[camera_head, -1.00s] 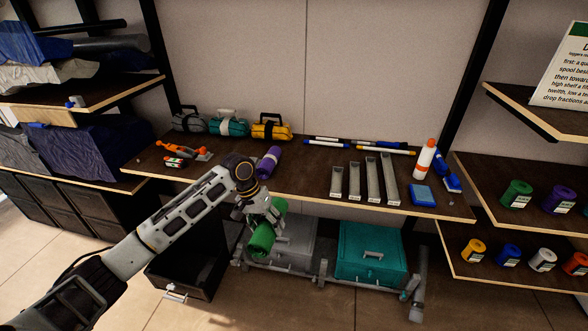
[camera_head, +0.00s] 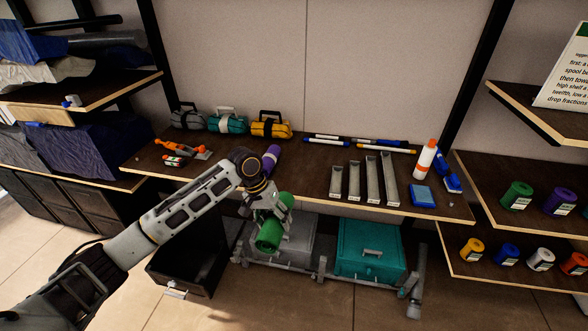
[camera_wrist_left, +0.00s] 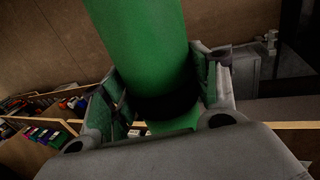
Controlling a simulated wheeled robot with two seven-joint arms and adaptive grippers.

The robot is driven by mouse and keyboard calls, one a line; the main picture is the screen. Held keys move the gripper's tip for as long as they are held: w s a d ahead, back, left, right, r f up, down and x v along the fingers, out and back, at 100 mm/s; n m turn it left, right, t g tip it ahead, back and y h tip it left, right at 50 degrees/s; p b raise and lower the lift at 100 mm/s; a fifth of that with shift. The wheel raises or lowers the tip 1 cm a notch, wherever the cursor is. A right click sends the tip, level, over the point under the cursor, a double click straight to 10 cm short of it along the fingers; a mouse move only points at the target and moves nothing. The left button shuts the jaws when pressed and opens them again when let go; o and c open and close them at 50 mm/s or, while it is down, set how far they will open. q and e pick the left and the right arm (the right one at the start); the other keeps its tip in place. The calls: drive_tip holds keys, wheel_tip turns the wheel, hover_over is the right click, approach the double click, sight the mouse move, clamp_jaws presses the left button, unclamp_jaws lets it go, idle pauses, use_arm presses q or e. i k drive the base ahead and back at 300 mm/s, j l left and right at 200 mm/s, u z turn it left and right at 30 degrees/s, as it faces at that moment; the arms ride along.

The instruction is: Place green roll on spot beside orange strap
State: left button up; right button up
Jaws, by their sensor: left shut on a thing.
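My left gripper (camera_head: 271,216) is shut on the green roll (camera_head: 269,237) and holds it in the air in front of the workbench's front edge, below bench-top height in the picture. In the left wrist view the green roll (camera_wrist_left: 140,45) stands between the two fingers, with a dark band around it. An orange item (camera_head: 172,144), which looks like the orange strap, lies at the left of the bench with a grey part. A small orange and white piece (camera_head: 172,161) lies just in front of it. My right gripper is not in view.
A purple roll (camera_head: 271,157) lies on the workbench (camera_head: 305,178), partly behind my arm. Three bags stand along the back, the yellow one (camera_head: 270,124) nearest the middle. Grey trays (camera_head: 355,182) stand at right. A grey case and a teal case (camera_head: 370,252) sit below.

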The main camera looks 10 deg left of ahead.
sight(300, 171)
drive_tip(key=i, duration=1.4)
